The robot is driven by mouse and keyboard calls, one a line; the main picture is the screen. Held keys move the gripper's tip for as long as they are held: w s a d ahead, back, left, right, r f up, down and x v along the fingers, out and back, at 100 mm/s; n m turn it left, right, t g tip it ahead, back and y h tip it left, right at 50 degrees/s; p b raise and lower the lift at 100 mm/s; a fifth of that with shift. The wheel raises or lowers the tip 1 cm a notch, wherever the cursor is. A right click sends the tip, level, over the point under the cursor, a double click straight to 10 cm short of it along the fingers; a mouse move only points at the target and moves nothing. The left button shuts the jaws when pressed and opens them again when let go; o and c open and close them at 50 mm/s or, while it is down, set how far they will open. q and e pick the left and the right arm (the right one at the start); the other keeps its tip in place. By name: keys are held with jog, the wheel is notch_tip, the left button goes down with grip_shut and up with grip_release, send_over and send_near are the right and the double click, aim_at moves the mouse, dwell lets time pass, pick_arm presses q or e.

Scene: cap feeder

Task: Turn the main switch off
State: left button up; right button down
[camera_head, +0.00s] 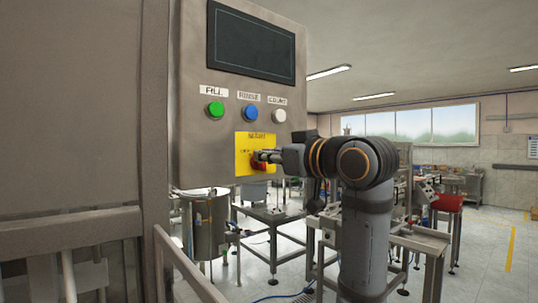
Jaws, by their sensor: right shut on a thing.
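The main switch (258,167) is a red rotary knob on a yellow plate (242,141) at the lower right of a grey control panel (190,150). My right gripper (266,157) reaches in from the right and is shut on the red knob. The gripper covers much of the knob, so I cannot tell which way its handle points. My left gripper is not in view.
Above the switch are a green button (216,109), a blue button (250,112), a white button (279,116) and a dark screen (250,42). A metal rail (185,266) runs below left. A metal vessel (211,235) and tables stand behind.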

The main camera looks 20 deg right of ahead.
jog(key=shift+s+a+f+n, duration=0.1)
jog(key=shift+a+n, duration=0.05)
jog(key=shift+n, duration=1.05)
jog(key=shift+s+a+f+n, duration=0.1)
jog(key=shift+a+n, duration=0.05)
jog(key=shift+n, duration=1.05)
jog(key=shift+a+n, duration=0.15)
jog(key=shift+n, duration=1.05)
jog(key=c, duration=1.4)
grip_release()
jog(key=shift+s, duration=0.1)
jog(key=v, duration=1.1)
jog(key=shift+s+d, duration=0.15)
jog(key=shift+s, duration=0.25)
